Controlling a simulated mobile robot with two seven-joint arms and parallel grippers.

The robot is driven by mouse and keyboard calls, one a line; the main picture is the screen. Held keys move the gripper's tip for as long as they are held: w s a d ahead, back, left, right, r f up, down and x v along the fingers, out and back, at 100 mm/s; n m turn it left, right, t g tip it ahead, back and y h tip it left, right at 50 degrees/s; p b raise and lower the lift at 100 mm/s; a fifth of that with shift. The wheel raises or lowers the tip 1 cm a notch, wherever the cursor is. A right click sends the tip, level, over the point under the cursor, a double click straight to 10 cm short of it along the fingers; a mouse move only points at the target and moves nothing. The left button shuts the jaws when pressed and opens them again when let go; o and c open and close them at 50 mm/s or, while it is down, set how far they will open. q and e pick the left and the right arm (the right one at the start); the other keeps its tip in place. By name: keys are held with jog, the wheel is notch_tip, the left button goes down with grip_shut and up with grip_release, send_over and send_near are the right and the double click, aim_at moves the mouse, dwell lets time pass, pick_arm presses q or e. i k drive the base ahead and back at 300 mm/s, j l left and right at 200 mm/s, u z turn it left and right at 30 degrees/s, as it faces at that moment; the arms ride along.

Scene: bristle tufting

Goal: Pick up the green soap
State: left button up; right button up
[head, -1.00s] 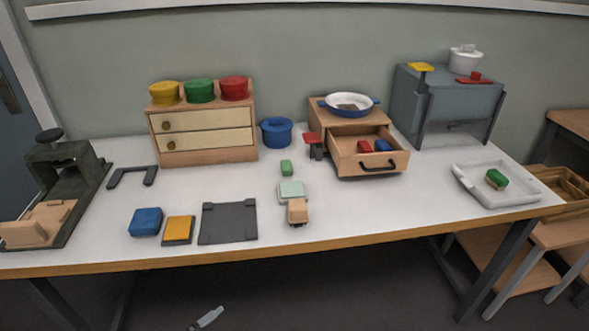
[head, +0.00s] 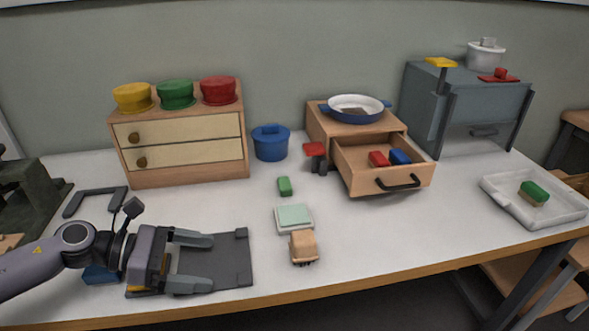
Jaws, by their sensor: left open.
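A pale green soap-like slab (head: 294,215) lies flat on a small white dish near the middle of the table. A smaller, darker green block (head: 285,186) lies just behind it. My left gripper (head: 210,262) comes in from the left and is open, with nothing between its fingers. It is over the dark grey plate (head: 228,256), to the left and front of the pale green slab and apart from it. It partly hides a blue block (head: 100,275) and the yellow block. My right gripper is not in view.
A wooden brush block (head: 303,245) with dark bristles stands just in front of the slab. Behind are a blue pot (head: 271,143) and an open drawer (head: 383,181). A white tray (head: 560,215) at the right holds a green-topped sponge. The table between drawer and tray is clear.

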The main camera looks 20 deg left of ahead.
aim_at(285, 183)
jog(key=i, duration=0.9)
